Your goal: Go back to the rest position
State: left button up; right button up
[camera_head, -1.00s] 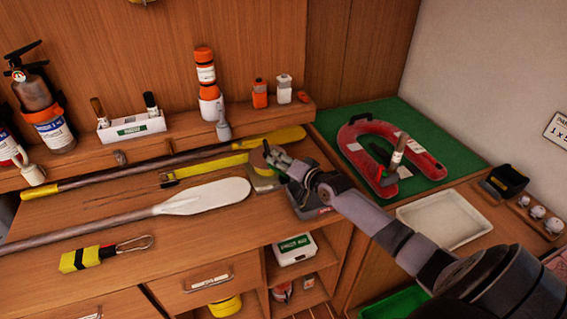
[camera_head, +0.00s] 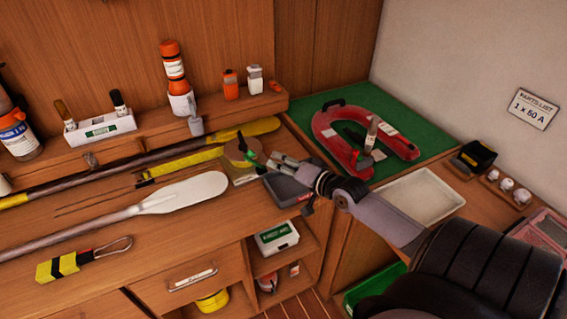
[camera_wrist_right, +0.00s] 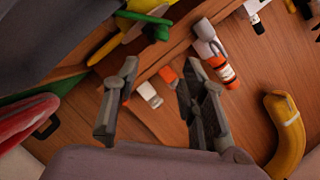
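My right gripper (camera_head: 278,165) reaches in from the lower right in the head view, over the right end of the wooden bench. In the right wrist view its two fingers (camera_wrist_right: 160,108) stand well apart with nothing between them. Behind them show the shelf bottles, among them an orange and white bottle (camera_wrist_right: 222,70). A round tan disc (camera_head: 240,152) with a green piece lies just left of the gripper in the head view. A dark grey tray (camera_head: 288,188) is partly hidden beneath the gripper. My left gripper is in neither view.
A red horseshoe float (camera_head: 345,150) lies on a green mat (camera_head: 310,108). Paddles, including a white-bladed one (camera_head: 185,192), lie along the bench. A yellow-black float (camera_head: 58,267) lies at the front left.

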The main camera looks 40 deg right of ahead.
dwell(0.5)
jog(key=s+a+f+n, duration=0.1)
jog(key=a, duration=0.1)
jog(key=s+a+f+g, duration=0.1)
jog(key=a+f, duration=0.1)
jog(key=s+a+f+n+g+y, duration=0.1)
jog(key=a+f, duration=0.1)
jog(key=shift+s+a+n, duration=0.15)
jog(key=shift+s+n, duration=0.05)
jog(key=shift+n, duration=0.1)
jog(key=s+a+f+n+g, duration=0.3)
jog(key=s+a+f, duration=0.2)
jog(key=s+a, duration=0.15)
jog(key=s+a+n+g+h, duration=0.1)
jog(key=s+a+n+g, duration=0.25)
jog(key=s, duration=0.45)
jog(key=s+a+n+g+h, duration=0.1)
jog(key=s+a+n+g, duration=0.3)
jog(key=s, duration=0.5)
notch_tip(320, 180, down, 26)
jog(key=m, duration=0.1)
jog(key=s+d+f+g+b, duration=0.1)
jog(key=s+d+f, duration=0.1)
jog(key=s+f, duration=1.5)
jog(key=shift+s+d+f+g+b, duration=0.2)
jog(key=shift+s+f+g+b, duration=0.15)
jog(key=shift+f, duration=0.25)
